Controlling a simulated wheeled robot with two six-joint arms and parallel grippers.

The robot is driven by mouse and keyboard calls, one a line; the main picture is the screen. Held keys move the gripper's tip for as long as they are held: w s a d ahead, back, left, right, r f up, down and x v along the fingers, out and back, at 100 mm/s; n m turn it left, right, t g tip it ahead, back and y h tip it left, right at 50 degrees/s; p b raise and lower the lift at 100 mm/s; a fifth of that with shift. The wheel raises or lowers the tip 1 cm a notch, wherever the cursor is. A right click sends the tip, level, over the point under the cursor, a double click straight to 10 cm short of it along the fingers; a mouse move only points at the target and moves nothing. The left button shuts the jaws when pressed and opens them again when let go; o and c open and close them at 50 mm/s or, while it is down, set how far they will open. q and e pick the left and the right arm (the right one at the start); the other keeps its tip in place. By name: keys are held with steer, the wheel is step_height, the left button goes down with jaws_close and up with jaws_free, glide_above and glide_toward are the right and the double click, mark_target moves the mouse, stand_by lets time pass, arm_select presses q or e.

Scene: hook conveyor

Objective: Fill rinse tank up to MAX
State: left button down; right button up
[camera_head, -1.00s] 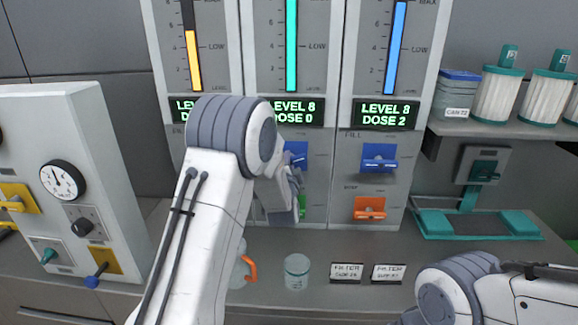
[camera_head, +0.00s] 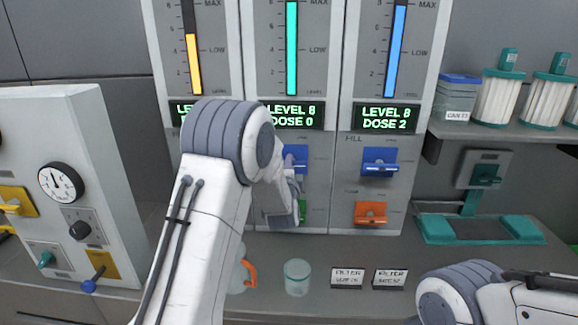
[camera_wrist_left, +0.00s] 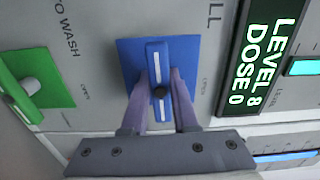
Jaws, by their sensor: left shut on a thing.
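The right column has a blue bar (camera_head: 395,50), a display (camera_head: 387,116) reading LEVEL 8, DOSE 2, and blue (camera_head: 379,160) and orange (camera_head: 370,212) levers. A glass jar (camera_head: 297,277) and an orange-handled jug (camera_head: 243,272) stand on the counter below.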

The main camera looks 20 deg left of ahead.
arm_select(q)
steer(key=c, duration=0.7)
jaws_free()
steer(key=shift+s, duration=0.1)
steer(key=shift+b+v, duration=1.2)
steer(key=shift+v, duration=3.95)
